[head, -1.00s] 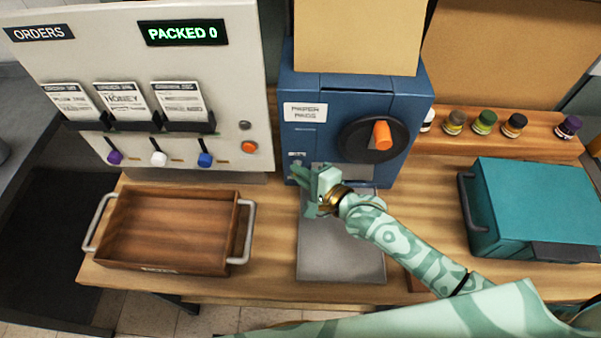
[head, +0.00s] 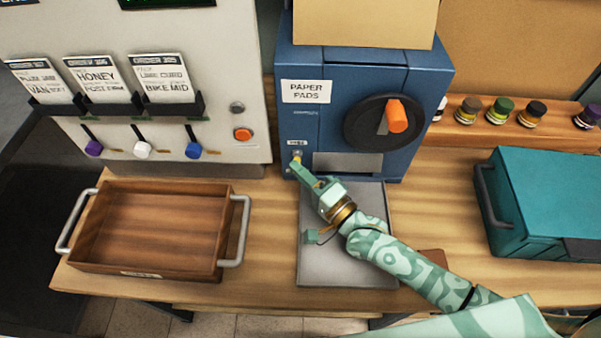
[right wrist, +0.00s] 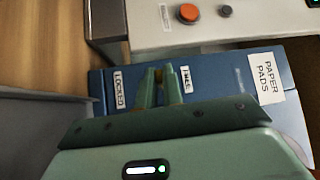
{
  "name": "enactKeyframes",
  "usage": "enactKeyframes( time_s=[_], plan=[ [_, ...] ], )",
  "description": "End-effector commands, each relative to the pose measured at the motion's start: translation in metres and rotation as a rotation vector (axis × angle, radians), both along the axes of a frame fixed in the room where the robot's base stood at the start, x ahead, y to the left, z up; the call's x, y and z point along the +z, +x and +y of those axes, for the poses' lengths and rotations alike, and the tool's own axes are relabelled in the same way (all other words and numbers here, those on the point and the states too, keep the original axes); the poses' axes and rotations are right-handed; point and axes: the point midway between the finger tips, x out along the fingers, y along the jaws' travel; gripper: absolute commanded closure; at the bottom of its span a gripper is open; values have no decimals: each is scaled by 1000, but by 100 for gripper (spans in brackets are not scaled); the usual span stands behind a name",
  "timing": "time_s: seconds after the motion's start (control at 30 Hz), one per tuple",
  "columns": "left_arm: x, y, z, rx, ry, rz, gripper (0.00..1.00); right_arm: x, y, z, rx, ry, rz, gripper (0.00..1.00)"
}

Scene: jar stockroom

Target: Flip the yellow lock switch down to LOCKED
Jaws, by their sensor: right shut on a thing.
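The yellow lock switch (head: 297,160) is on the lower left of the blue paper pads machine's front, just below the FREE label (head: 296,142). My right gripper (head: 299,166) reaches up to it from below and is shut on it. In the right wrist view, the fingertips (right wrist: 159,76) stand either side of the switch, between the LOCKED label (right wrist: 118,89) and the FREE label (right wrist: 186,80). The gripper hides most of the switch, so its exact tilt is hard to tell. In the head view the LOCKED label is hidden. My left gripper is not in view.
The blue machine (head: 335,135) has an orange-handled dial (head: 396,117) and a grey plate (head: 345,275) in front. A wooden tray (head: 225,262) stands left, a teal box (head: 545,195) right. The orders panel (head: 240,60) is close left of the machine.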

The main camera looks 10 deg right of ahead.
Motion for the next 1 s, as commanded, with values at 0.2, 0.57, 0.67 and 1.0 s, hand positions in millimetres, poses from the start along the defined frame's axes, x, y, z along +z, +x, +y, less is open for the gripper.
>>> enactKeyframes(
  time_s=[0.2,0.57,0.67,1.0],
  plan=[
    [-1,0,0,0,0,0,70,-2,0,0,1,-7,-6,100],
    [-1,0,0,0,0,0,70,-1,0,0,0,-5,-6,70],
    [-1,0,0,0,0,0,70,-1,0,0,1,-3,-6,70],
    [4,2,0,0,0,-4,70,-5,-26,-18,1,-5,-3,70]
  ],
)
